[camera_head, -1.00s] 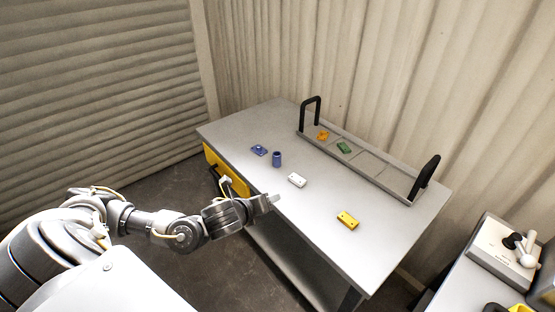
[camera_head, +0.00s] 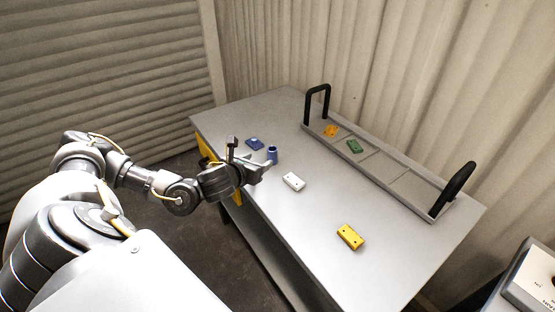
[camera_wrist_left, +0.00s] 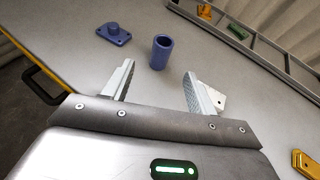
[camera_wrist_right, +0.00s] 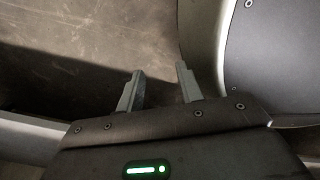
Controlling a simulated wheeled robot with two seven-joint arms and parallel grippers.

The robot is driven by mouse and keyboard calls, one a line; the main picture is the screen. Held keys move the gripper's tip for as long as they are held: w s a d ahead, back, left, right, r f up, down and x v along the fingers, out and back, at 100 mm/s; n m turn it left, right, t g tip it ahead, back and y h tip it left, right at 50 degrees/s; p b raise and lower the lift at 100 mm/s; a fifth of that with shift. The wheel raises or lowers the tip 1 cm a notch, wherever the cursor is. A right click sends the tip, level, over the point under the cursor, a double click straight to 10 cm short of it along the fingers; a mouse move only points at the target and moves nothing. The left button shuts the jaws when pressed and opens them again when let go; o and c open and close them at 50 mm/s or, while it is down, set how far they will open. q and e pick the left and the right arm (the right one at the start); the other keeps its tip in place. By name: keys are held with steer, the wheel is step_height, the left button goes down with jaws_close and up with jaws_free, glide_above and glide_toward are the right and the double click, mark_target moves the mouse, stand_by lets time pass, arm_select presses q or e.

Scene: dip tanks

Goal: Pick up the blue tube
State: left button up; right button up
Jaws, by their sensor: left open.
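The blue tube (camera_head: 272,154) stands upright on the grey table, near its left side. In the left wrist view the tube (camera_wrist_left: 161,52) stands just beyond and between the fingertips, apart from them. My left gripper (camera_head: 254,160) is open and empty beside the tube, on its near left side; it also shows in the left wrist view (camera_wrist_left: 158,82). My right gripper (camera_wrist_right: 160,82) is in its own wrist view only, with its fingers apart and nothing between them, over the floor.
A blue flanged piece (camera_head: 254,143) lies behind the tube. A white block (camera_head: 293,181) and a yellow block (camera_head: 350,236) lie toward the front. A grey tray (camera_head: 395,180) with black handles holds an orange piece (camera_head: 331,130) and a green piece (camera_head: 353,146).

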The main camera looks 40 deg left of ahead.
mark_target(270, 155)
arm_select(q)
steer(key=shift+w+f, duration=0.2)
steer(key=shift+f, duration=0.05)
steer(key=shift+w+a+r+p, duration=0.1)
steer(key=shift+w+r+p, duration=0.1)
steer(key=shift+p, duration=0.1)
steer(key=shift+p+x, duration=0.65)
steer(key=shift+x, duration=0.45)
steer(key=x, duration=0.3)
steer(key=shift+s+f, duration=0.1)
steer(key=shift+w+p, duration=0.4)
steer(key=shift+p, duration=0.15)
steer(key=p+x, duration=0.1)
steer(key=x, duration=0.2)
steer(key=shift+w+f, duration=0.25)
steer(key=shift+w, duration=0.05)
steer(key=shift+w+f, duration=0.25)
steer(key=shift+w, duration=0.05)
steer(key=c, duration=0.9)
steer(key=shift+c, duration=1)
arm_select(e)
steer(key=a+r, duration=0.2)
steer(key=r, duration=0.1)
steer(key=shift+a+r, duration=0.2)
steer(key=shift+a, duration=0.1)
